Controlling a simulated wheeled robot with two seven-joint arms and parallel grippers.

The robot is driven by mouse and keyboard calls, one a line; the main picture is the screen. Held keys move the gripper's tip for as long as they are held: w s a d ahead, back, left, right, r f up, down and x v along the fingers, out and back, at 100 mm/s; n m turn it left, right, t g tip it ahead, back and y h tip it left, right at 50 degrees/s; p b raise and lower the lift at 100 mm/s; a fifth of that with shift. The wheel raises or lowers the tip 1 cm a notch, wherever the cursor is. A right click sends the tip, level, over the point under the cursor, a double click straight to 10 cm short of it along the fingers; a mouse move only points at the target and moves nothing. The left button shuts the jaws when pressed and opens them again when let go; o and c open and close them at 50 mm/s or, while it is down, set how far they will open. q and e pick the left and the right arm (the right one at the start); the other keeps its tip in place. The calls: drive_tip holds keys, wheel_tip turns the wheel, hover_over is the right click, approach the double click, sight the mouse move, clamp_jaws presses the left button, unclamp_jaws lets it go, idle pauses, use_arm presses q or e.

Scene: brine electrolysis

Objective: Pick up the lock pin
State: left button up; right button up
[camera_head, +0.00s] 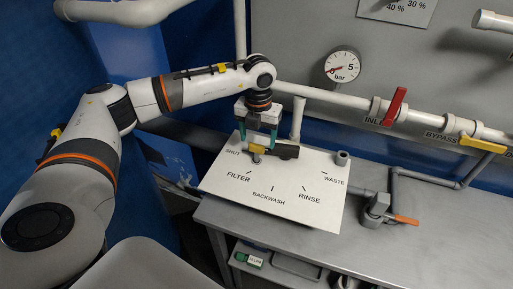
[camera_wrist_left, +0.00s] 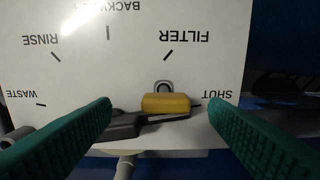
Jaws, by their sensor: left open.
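A white selector plate (camera_head: 235,192) marked SHUT, FILTER, BACKWASH, RINSE and WASTE lies tilted on the bench. A dark lever (camera_head: 288,152) with a yellow block (camera_head: 259,149) at its end lies near SHUT. In the left wrist view the yellow block (camera_wrist_left: 166,104) is beside a small grey ring-shaped piece (camera_wrist_left: 164,87), which looks like the lock pin; I cannot tell for sure. My left gripper (camera_head: 257,141) points down over the yellow block. Its teal fingers are open on either side, and nothing is held between them. My right gripper is not in view.
A short grey pipe stub (camera_head: 342,158) rises at the plate's far right corner. A grey valve with an orange handle (camera_head: 405,220) stands right of the plate. White pipework with a red handle (camera_head: 394,106) runs behind. The bench (camera_head: 400,255) is bare at front right.

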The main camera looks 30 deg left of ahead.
sight(256, 145)
use_arm(q)
drive_tip(key=shift+f, duration=0.55)
drive_tip(key=shift+w+a+f, duration=0.1)
drive_tip(key=shift+w+f, duration=0.1)
drive_tip(key=shift+f, duration=0.1)
drive_tip(key=f+p, duration=0.2)
drive_tip(key=f, duration=0.2)
drive_tip(key=shift+a+f, duration=0.1)
drive_tip(key=shift+a, duration=0.1)
drive_tip(key=shift+f, duration=0.55)
drive_tip(key=c, duration=1.1)
drive_tip(key=shift+o, duration=0.2)
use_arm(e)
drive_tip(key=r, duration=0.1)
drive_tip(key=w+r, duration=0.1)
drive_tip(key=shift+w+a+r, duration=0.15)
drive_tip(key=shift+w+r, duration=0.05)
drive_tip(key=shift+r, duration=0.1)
use_arm(q)
drive_tip(key=shift+r, duration=0.15)
